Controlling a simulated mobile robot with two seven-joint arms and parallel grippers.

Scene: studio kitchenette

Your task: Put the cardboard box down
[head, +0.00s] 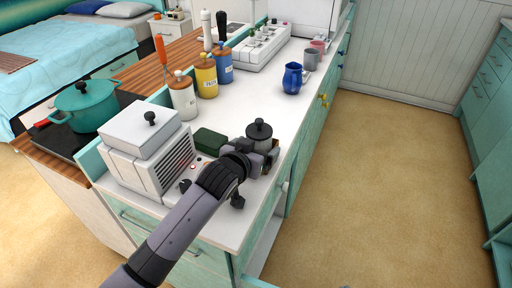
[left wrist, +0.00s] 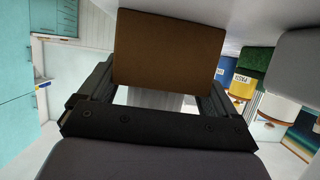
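The cardboard box (left wrist: 168,48) is a plain brown block in the left wrist view, between the two fingers of my left gripper (left wrist: 165,85). The fingers meet its sides, so the gripper is shut on it. In the head view my left gripper (head: 262,160) is low over the front right part of the white counter (head: 245,116), and only a sliver of the box (head: 274,157) shows past the fingers. I cannot tell whether the box touches the counter. My right gripper is not in view.
A grey pot with a black-knobbed lid (head: 259,131) stands just behind the gripper. A dark green block (head: 209,141) and a white toaster-like appliance (head: 150,150) are to its left. Labelled jars (head: 205,78) and a blue jug (head: 292,77) stand farther back. The counter's middle is clear.

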